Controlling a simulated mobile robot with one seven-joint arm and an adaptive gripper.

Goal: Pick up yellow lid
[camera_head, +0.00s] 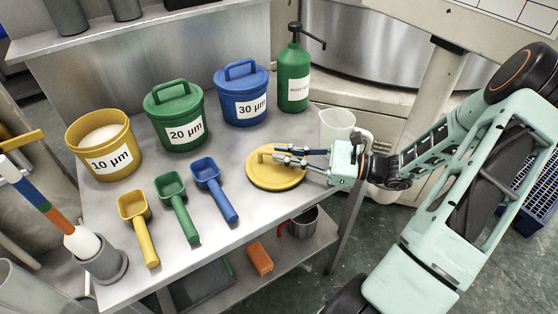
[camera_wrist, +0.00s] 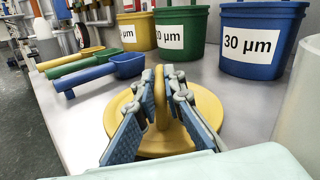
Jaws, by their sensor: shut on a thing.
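The yellow lid (camera_head: 268,179) is a round disc with an upright loop handle. It lies on the steel table at the right, in front of the blue bucket, and it also shows in the wrist view (camera_wrist: 205,108). My gripper (camera_head: 278,155) reaches in from the right and is shut on the lid's handle, with one finger on each side of it, as the wrist view (camera_wrist: 160,110) shows. The lid looks flat; I cannot tell if it is touching the table. The fingers hide part of the handle.
An open yellow bucket (camera_head: 85,155), lidded green (camera_head: 178,128) and blue (camera_head: 241,100) buckets and a green pump bottle (camera_head: 294,80) stand behind. Yellow (camera_head: 142,230), green (camera_head: 180,210) and blue (camera_head: 215,190) scoops lie left of the lid. A translucent beaker (camera_head: 334,124) stands close to my gripper.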

